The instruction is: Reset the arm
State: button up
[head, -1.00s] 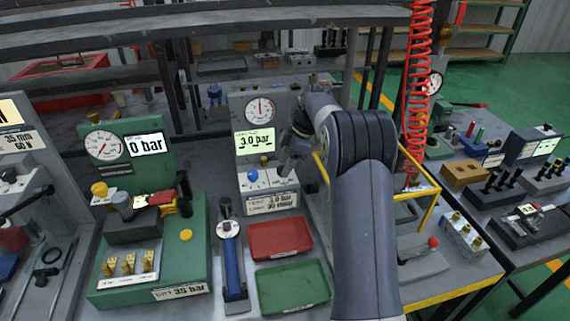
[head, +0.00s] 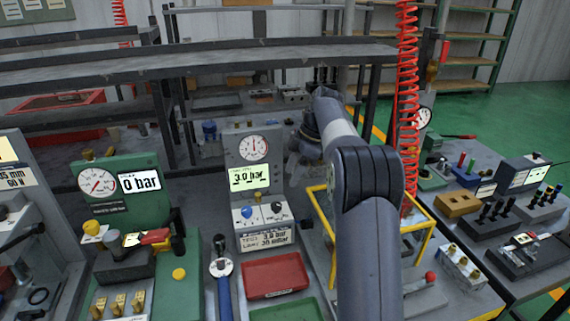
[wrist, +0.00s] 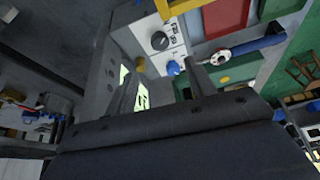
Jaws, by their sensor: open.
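My arm reaches up and forward from the bottom of the head view. My gripper (head: 297,168) is partly hidden by my wrist, to the right of the grey test stand (head: 246,165) with its round gauge and 3.0 bar display. In the wrist view my gripper (wrist: 162,82) has two dark fingers spread apart with nothing between them. Beyond them, the stand's black knob (wrist: 159,41) and blue knob (wrist: 173,68) show, apart from the fingers.
A yellow frame (head: 424,245) stands right of my arm, with a coiled red hose (head: 407,100) above it. A green gauge unit (head: 130,190) is at left. Red (head: 273,276) and green (head: 285,312) trays lie in front. Shelving (head: 240,72) stands behind.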

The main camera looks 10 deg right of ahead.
aim_at(277, 204)
jog(key=x, duration=1.1)
jog(key=shift+r, duration=0.1)
jog(key=shift+d+r, duration=0.1)
